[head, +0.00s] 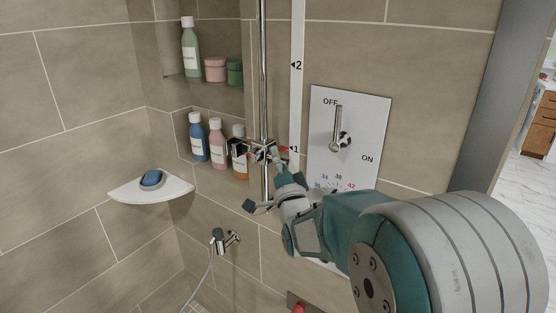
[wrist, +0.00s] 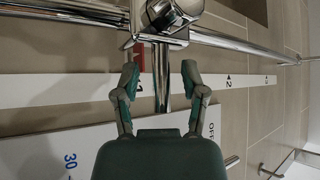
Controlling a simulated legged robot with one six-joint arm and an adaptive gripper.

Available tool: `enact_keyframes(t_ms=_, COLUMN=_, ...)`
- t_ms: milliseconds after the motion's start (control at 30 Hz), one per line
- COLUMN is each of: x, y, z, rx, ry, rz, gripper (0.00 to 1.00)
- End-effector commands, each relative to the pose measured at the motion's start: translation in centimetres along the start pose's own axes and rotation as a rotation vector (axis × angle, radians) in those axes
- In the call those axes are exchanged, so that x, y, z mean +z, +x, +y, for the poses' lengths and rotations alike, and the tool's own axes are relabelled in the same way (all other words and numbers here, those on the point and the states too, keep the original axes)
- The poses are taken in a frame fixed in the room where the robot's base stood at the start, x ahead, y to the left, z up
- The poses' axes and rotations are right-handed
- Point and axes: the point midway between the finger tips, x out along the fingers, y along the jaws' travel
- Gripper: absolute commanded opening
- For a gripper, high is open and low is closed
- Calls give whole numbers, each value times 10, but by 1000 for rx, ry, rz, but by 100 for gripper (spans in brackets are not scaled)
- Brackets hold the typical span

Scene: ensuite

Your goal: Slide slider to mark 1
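The slider (head: 262,151) is a chrome fitting on a vertical chrome rail (head: 263,60) in the head view. In the wrist view the slider (wrist: 168,14) is at the top, with a red pointer (wrist: 138,55) beside the white scale strip (wrist: 250,81). The pointer looks about level with mark 1 (head: 294,149), which the wrist view also shows (wrist: 138,88). My gripper (head: 264,180) is just below the slider. In the wrist view my gripper (wrist: 160,66) is open, its fingers either side of a chrome bar (wrist: 162,85), with gaps. My left finger partly hides the pointer area.
A control plate (head: 365,130) with an OFF/ON lever is right of the strip. Bottles (head: 198,138) stand in a niche behind the rail. A corner shelf (head: 150,187) holds blue soap (head: 151,178).

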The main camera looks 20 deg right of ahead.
Motion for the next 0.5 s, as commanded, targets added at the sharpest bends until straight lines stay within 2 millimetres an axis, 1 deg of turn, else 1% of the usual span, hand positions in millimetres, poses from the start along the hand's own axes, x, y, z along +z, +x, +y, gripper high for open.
enact_keyframes(t_ms=133, x=0, y=-2, z=0, rx=-1, ry=0, rz=0, gripper=55)
enact_keyframes(t_ms=200, x=0, y=-7, z=0, rx=-1, ry=0, rz=0, gripper=55)
enact_keyframes(t_ms=267, x=0, y=-16, z=0, rx=-1, ry=0, rz=0, gripper=55)
enact_keyframes(t_ms=500, x=1, y=-57, z=1, rx=1, ry=0, rz=-1, gripper=55)
